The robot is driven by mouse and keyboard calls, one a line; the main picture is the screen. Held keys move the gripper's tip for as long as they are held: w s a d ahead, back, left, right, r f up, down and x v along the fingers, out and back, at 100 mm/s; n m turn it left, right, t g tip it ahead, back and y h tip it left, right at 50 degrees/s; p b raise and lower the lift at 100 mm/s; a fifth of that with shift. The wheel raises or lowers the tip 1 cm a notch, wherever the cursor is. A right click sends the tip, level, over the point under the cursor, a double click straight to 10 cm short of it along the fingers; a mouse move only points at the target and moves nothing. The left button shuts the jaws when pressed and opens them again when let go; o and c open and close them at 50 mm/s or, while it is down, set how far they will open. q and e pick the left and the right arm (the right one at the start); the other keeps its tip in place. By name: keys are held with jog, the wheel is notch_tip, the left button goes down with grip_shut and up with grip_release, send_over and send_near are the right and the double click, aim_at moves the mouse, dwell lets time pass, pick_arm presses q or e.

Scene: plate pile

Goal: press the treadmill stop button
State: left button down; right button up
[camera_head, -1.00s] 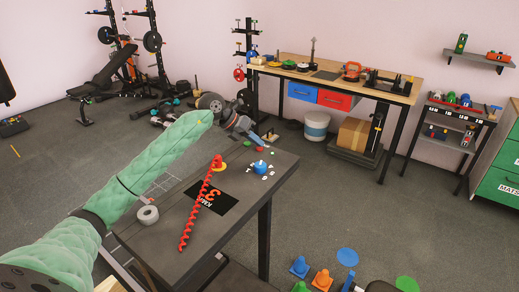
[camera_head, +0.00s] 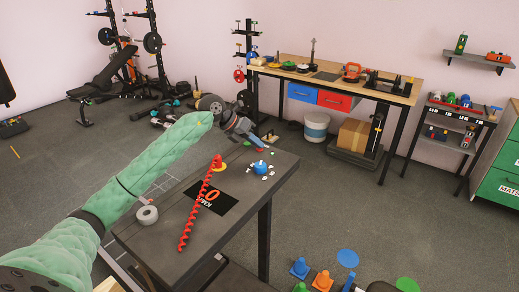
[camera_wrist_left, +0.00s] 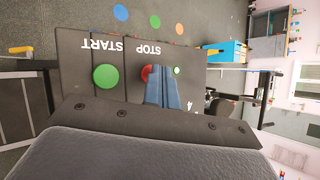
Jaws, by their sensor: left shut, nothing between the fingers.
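The dark treadmill console (camera_head: 228,222) stands before me, with a display (camera_head: 208,197) that reads 0 and a coiled red cord (camera_head: 196,207). My left gripper (camera_head: 258,143) is shut and empty over the console's far corner. In the left wrist view, its blue fingers (camera_wrist_left: 162,72) lie over the red stop button (camera_wrist_left: 146,72), below the word STOP. Only the button's left part shows; the rest is hidden by the fingers, and contact is not clear. The green start button (camera_wrist_left: 106,77) is to the left, uncovered. My right gripper is not in view.
Dumbbells (camera_head: 165,112) lie on the floor beyond. A workbench (camera_head: 340,75) stands at the back. Cones (camera_head: 300,267) stand at front right.

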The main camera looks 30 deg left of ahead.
aim_at(256, 149)
pick_arm(q)
jog(key=shift+r, duration=0.75)
jog(key=shift+r+p, duration=1)
jog(key=shift+r, duration=1.5)
